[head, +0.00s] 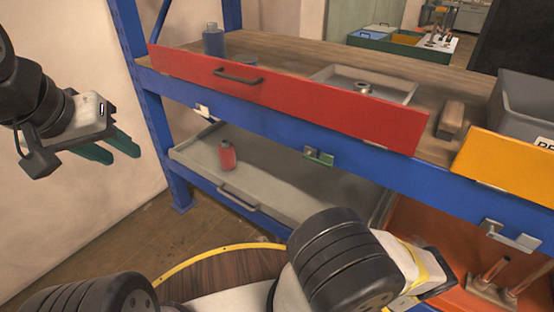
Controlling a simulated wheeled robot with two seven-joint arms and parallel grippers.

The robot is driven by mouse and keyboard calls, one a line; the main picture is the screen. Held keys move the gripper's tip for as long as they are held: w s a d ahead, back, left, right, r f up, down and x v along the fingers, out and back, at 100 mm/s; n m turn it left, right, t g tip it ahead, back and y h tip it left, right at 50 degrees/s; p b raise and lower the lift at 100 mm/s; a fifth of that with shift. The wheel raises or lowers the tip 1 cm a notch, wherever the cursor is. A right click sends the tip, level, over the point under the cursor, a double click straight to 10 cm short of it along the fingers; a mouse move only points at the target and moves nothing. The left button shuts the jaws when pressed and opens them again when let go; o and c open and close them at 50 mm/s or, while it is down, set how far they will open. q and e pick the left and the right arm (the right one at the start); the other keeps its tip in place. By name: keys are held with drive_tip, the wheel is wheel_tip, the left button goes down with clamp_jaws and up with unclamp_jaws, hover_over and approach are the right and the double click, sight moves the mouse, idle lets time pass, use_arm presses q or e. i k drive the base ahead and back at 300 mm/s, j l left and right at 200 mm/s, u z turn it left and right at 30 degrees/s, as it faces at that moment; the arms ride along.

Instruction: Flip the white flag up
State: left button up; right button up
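A small white flag (203,110) is on the front of the blue shelf beam at the left, near the upright. It is too small to tell clearly how it is tilted. My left gripper (117,150) is to the left of the shelf, apart from the flag. Its two green fingers are spread, with nothing between them. My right arm comes in at the bottom, and its gripper end (438,285) is at the lower right. Its fingers are not clearly visible.
A green flag (319,156) and a grey one (511,236) are further right on the beam. A red drawer front (300,100) is above the beam. Below is a grey tray (275,187) with a red can (227,155). The space between my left gripper and the blue upright (151,110) is clear.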

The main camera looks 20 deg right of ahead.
sight(205, 111)
drive_tip(key=k+j, duration=0.45)
drive_tip(key=j, duration=0.25)
drive_tip(key=k+j, duration=0.25)
drive_tip(key=j, duration=0.1)
